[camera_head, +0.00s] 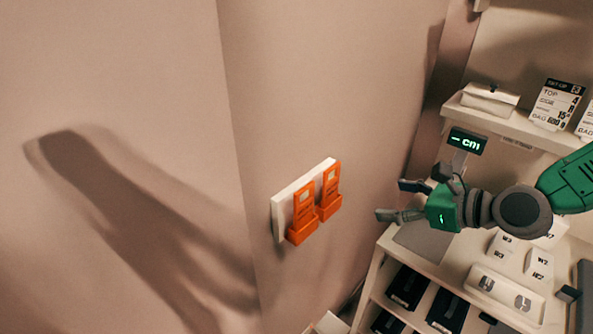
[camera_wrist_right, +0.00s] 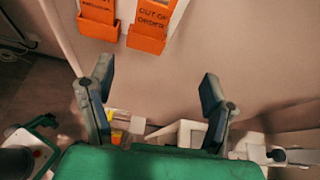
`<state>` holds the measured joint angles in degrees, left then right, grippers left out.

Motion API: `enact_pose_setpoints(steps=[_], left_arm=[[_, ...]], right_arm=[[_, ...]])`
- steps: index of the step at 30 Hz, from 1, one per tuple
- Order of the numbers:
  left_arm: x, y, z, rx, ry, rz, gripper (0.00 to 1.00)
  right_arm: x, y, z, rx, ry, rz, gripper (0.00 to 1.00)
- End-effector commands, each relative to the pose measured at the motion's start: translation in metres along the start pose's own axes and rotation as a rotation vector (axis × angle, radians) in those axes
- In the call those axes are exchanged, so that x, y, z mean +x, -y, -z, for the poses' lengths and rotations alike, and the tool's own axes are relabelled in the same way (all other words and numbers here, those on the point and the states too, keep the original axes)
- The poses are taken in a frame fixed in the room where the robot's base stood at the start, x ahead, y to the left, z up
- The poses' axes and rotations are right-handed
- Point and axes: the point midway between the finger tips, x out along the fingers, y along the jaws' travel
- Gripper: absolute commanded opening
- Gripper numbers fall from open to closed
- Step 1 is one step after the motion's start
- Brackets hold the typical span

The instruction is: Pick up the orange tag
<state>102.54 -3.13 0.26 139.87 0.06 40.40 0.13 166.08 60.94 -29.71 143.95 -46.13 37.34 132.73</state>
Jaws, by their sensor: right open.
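Two orange tags sit upright in orange pockets on a white plate (camera_head: 278,222) on the wall: a left tag (camera_head: 304,192) and a right tag (camera_head: 332,176). In the right wrist view the right tag (camera_wrist_right: 153,15) reads "OUT OF ORDER", and the left tag (camera_wrist_right: 98,8) is cut off by the top edge. My right gripper (camera_head: 393,200) is open and empty, to the right of the tags and apart from them. Its spread fingers (camera_wrist_right: 156,82) show below the tags in the right wrist view. My left gripper is not seen.
A white shelf unit (camera_head: 365,283) with dark boxes stands below my right gripper. A higher shelf (camera_head: 470,115) holds a printed card (camera_head: 556,104) and a small lit display (camera_head: 467,142) is near it. The wall left of the tags is bare, with an arm-shaped shadow.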

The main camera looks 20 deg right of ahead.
Motion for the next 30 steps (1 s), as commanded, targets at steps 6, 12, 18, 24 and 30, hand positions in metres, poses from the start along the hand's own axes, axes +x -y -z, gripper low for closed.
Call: enact_pose_setpoints(steps=[6, 12, 18, 24, 30], left_arm=[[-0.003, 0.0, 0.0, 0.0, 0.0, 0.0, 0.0], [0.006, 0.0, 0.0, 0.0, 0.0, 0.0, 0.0], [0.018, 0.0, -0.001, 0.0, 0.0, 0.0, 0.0], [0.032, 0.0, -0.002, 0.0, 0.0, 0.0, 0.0], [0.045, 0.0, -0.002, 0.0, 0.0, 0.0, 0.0]], right_arm=[[0.004, -0.003, -0.015, 0.109, 0.052, -0.007, 0.72], [0.029, -0.005, -0.016, 0.111, 0.054, -0.01, 0.72], [0.049, -0.005, -0.015, 0.107, 0.049, -0.006, 0.72], [0.064, -0.002, -0.013, 0.098, 0.042, -0.004, 0.72], [0.078, -0.003, -0.016, 0.098, 0.043, -0.005, 0.72]])
